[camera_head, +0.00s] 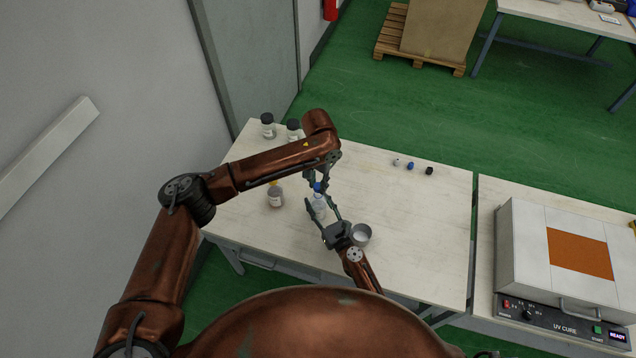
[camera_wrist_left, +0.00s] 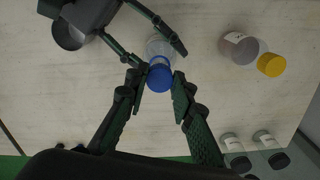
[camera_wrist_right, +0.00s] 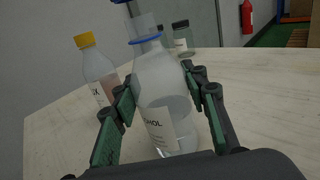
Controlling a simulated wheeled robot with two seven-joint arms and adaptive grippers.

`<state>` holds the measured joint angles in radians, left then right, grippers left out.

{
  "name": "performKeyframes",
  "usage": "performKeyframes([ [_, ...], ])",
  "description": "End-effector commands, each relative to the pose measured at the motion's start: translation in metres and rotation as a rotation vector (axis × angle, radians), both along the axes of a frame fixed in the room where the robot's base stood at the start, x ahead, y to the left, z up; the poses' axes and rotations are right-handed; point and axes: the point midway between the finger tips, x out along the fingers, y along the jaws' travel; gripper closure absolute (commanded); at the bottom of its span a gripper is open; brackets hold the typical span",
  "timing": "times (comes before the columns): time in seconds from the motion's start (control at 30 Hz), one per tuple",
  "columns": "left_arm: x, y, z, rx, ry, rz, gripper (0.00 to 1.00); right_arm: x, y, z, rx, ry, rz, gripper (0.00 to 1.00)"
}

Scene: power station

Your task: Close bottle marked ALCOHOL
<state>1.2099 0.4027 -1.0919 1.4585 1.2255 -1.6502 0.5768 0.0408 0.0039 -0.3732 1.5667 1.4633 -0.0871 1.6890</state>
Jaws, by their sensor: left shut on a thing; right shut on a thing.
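The clear bottle (camera_wrist_right: 165,95), its label ending in "OHOL", stands upright on the table with a blue ring at its neck. It also shows in the head view (camera_head: 319,208). My right gripper (camera_head: 323,208) is shut around its body. My left gripper (camera_wrist_left: 159,80) is shut on a blue cap (camera_wrist_left: 159,76) at the bottle's top. I cannot tell whether cap and neck touch.
A yellow-capped bottle (camera_head: 275,195) stands left of the bottle. Two dark-capped jars (camera_head: 267,126) are at the back left. A grey metal cup (camera_head: 361,235) is close to my right gripper. Small white, blue (camera_head: 410,166) and black caps lie on the right side.

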Motion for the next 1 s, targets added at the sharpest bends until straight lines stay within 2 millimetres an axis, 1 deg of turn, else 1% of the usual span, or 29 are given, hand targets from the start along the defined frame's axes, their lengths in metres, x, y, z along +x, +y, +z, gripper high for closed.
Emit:
performKeyframes([
  [0.27,-0.001,0.0,-0.015,0.0,0.002,-0.001,0.84,0.0,0.0,0.0,0.0,0.001,0.0,1.0],
  [0.77,0.0,0.0,-0.015,0.001,0.001,-0.001,0.84,0.0,0.0,-0.001,0.0,0.001,0.0,1.0],
  [1.0,0.0,0.0,-0.019,0.0,0.001,-0.001,0.84,0.0,0.0,-0.001,0.0,0.001,0.0,1.0],
])
